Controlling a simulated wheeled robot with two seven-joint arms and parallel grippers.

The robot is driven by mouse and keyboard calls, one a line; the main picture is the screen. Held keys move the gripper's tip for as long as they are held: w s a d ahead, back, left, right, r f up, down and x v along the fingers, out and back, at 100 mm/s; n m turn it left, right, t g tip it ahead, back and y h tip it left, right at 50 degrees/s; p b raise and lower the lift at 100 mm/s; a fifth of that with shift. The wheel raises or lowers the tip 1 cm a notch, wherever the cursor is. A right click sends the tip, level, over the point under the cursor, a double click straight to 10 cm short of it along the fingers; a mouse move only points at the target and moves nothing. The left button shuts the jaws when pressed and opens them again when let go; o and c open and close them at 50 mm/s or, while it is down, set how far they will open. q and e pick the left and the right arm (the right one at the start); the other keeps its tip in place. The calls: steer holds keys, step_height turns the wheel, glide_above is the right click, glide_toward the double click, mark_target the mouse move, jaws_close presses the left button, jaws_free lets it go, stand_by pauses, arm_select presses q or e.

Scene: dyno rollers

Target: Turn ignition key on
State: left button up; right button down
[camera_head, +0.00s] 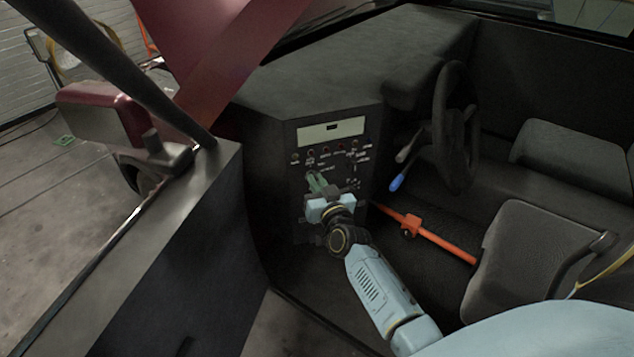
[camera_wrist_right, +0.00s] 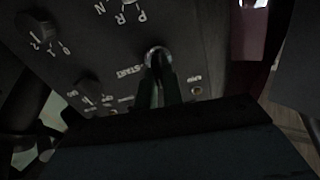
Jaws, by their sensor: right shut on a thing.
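The ignition key switch (camera_wrist_right: 157,52) shows in the right wrist view as a round silver-rimmed lock on a dark panel, beside upside-down START lettering. My right gripper (camera_wrist_right: 160,85) is shut on the ignition key there, its dark fingers reaching the lock. The fingers hide most of the key, so its exact turn cannot be told. In the head view my right gripper (camera_head: 316,183) is at the front of the dashboard control panel (camera_head: 312,134), below its row of small lights and knobs. My left gripper is not in view.
Rotary knobs (camera_wrist_right: 37,27) and labels surround the lock. A steering wheel (camera_head: 455,125), a blue-tipped lever (camera_head: 397,182) and an orange bar (camera_head: 437,238) are to the right of the panel. A seat (camera_head: 540,258) is at the lower right, and the dark door (camera_head: 150,255) at the left.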

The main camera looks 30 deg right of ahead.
steer(key=shift+d+f+m, duration=0.1)
steer(key=shift+d+m, duration=0.05)
steer(key=shift+m, duration=1.65)
steer(key=shift+d+f+m, duration=0.1)
steer(key=shift+m, duration=1.7)
steer(key=shift+s, duration=0.1)
steer(key=c, duration=1.5)
jaws_free()
steer(key=p+v, duration=0.1)
steer(key=v, duration=1.2)
steer(key=shift+s+r+p, duration=0.1)
steer(key=shift+s+p, duration=0.05)
steer(key=shift+p, duration=0.25)
